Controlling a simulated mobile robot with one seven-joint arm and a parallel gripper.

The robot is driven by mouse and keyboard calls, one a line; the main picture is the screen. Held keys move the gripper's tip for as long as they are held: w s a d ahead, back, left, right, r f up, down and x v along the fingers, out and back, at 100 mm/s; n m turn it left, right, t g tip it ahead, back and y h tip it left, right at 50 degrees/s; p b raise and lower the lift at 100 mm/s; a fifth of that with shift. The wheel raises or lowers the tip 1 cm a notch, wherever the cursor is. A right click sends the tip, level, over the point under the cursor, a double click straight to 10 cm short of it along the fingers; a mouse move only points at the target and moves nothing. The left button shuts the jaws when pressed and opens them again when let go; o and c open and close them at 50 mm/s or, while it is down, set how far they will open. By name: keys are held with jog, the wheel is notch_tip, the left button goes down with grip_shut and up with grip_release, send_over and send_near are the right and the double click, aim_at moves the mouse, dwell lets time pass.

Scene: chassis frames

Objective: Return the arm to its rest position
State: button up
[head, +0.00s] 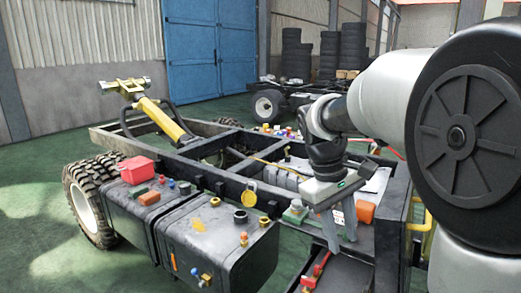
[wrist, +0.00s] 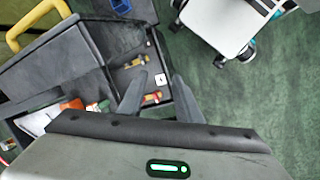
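My gripper (head: 342,243) hangs fingers-down at the near right end of the vehicle chassis (head: 225,160) in the head view. In the wrist view its two dark fingers (wrist: 160,80) stand apart with nothing between them, so it is open and empty. My arm reaches in from the right of the head view. Below and beyond the fingers in the wrist view is an open dark tray (wrist: 158,55) with small red and yellow fittings in it. Whether the fingers touch anything is not clear.
Black tanks (head: 215,245) with loose fittings, a red box (head: 136,169) and an orange block (head: 366,211) lie around the chassis. A yellow handle (wrist: 30,20) stands at upper left in the wrist view. Green floor (head: 35,225) is clear at left.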

jog(key=s+a+r+m+t+y, duration=0.1)
jog(key=s+a+m+t+y, duration=0.15)
jog(key=s, duration=0.55)
jog(key=s+a+r+m+t+y, duration=0.1)
jog(key=s+m+t, duration=0.25)
jog(key=s, duration=0.55)
notch_tip(320, 180, up, 24)
jog(key=p, duration=2.5)
jog(key=shift+w+d+n, duration=0.15)
jog(key=shift+n, duration=0.15)
jog(key=shift+h, duration=0.25)
